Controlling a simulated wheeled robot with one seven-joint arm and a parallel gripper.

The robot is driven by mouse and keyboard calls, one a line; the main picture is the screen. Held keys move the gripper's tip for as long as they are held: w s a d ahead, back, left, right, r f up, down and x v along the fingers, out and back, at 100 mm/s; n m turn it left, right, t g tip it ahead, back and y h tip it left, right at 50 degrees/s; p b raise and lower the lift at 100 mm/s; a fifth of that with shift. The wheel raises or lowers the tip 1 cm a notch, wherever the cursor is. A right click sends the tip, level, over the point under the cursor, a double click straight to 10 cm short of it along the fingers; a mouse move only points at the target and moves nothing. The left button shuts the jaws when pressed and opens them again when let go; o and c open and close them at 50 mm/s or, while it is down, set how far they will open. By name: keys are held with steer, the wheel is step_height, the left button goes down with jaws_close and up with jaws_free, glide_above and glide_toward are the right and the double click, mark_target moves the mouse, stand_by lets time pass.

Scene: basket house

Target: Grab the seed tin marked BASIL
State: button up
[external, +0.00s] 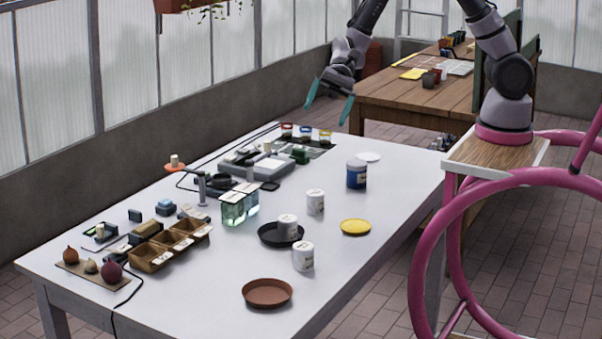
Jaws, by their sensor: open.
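Three white tins stand upright on the white table. One white tin (315,202) stands on the bare tabletop. A second white tin (288,227) stands on or in a black dish. A third white tin (303,256) stands nearest the front, on the bare tabletop. Each has small dark marks, but the lettering is too small to read, so I cannot tell which is BASIL. My gripper (329,101) is open, with teal fingers spread and nothing between them. It hangs in the air above the far end of the table, well away from the tins.
Glass blocks (234,210) stand left. The table's (375,270) right front is clear.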

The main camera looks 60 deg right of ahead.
steer(key=s+a+f+m, duration=0.1)
steer(key=a+f+m, duration=0.1)
steer(key=a+f, duration=0.35)
steer(key=a+f+m, duration=0.2)
steer(key=f, duration=0.6)
steer(key=m+t, duration=0.2)
steer(key=m, duration=0.1)
glide_toward(299, 259)
steer(key=shift+y, duration=0.3)
steer(key=x, duration=0.5)
steer(key=shift+d, duration=0.1)
steer(key=x, duration=0.5)
steer(key=shift+w+f, duration=0.1)
steer(key=shift+f, duration=0.3)
steer(key=c, duration=1.5)
